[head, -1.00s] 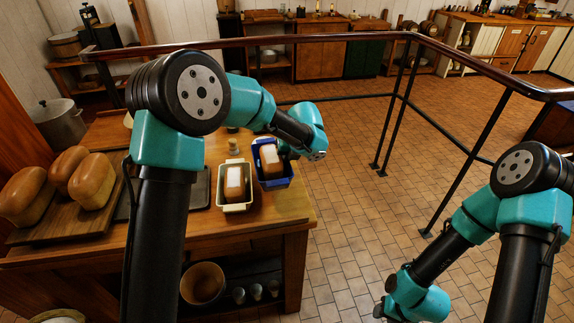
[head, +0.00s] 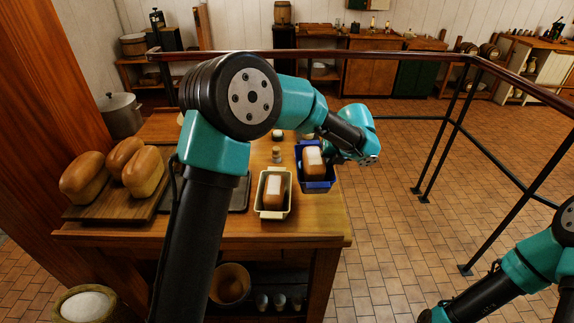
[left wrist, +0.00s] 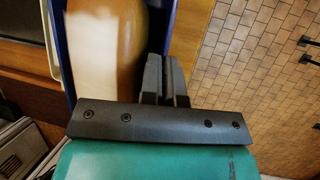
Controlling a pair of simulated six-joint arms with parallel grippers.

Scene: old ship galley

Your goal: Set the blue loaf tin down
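The blue loaf tin (head: 318,187) holds a brown loaf with a pale band on top. It is at the right end of the wooden table, right of a cream loaf tin (head: 264,214). My left gripper (head: 334,157) is at the blue tin's right side. In the left wrist view, its fingers (left wrist: 165,75) are close together on the tin's side wall (left wrist: 173,22), with the loaf (left wrist: 115,45) beside them. Whether the tin's base touches the table cannot be told. My right gripper is out of view; only part of that arm shows at lower right.
The wooden table (head: 320,228) also bears a dark tray (head: 238,195), a small jar (head: 276,155) and a board (head: 112,207) with several loaves. A dark railing (head: 430,57) runs behind and to the right. Bare tiled floor lies right of the table.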

